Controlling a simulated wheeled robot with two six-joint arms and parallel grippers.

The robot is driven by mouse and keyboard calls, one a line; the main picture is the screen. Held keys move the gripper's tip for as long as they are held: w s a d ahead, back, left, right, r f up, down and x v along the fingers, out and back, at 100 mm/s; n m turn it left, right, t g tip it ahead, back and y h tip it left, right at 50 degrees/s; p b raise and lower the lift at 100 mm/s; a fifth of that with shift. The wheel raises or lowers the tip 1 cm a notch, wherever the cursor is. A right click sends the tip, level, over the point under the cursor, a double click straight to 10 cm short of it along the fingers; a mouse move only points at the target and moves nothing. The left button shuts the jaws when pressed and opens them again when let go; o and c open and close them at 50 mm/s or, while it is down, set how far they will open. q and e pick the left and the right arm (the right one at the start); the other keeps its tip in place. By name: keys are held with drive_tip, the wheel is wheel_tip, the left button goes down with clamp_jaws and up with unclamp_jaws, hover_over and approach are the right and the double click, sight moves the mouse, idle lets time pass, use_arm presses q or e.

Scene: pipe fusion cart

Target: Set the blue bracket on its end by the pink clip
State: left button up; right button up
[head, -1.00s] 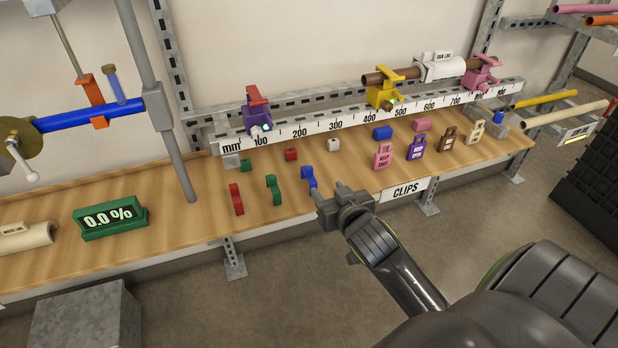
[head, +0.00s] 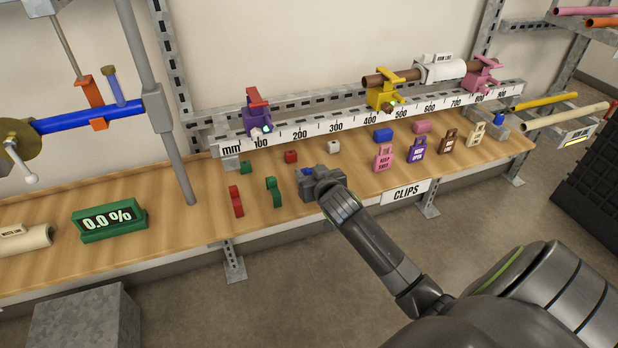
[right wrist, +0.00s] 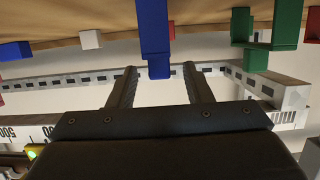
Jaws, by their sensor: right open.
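The blue bracket (head: 306,171) stands near the front of the wooden bench, mostly hidden in the head view by my right gripper (head: 311,178). In the right wrist view, which looks upside down, the blue bracket (right wrist: 155,40) reaches between the tips of my right gripper (right wrist: 160,72). The fingers are open, with a visible gap on each side of it. A pink tag-shaped piece with lettering (head: 383,158) stands on the bench to the right. A pink clamp (head: 482,76) sits on the rail at the back right. My left gripper is not in view.
A green bracket (head: 274,192) and a red bracket (head: 236,201) stand left of my gripper. Small red (head: 291,156) and white (head: 333,146) blocks lie behind. A purple tag (head: 416,150) stands right of the pink one. The millimetre rail (head: 350,124) runs along the back.

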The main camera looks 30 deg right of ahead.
drive_tip(key=shift+w+d+f, duration=0.15)
drive_tip(key=shift+w+f, duration=0.05)
drive_tip(key=shift+w, duration=0.5)
clamp_jaws()
drive_tip(key=shift+r, duration=0.1)
wheel_tip(320, 180, up, 28)
drive_tip(key=p, duration=0.3)
idle(0.3)
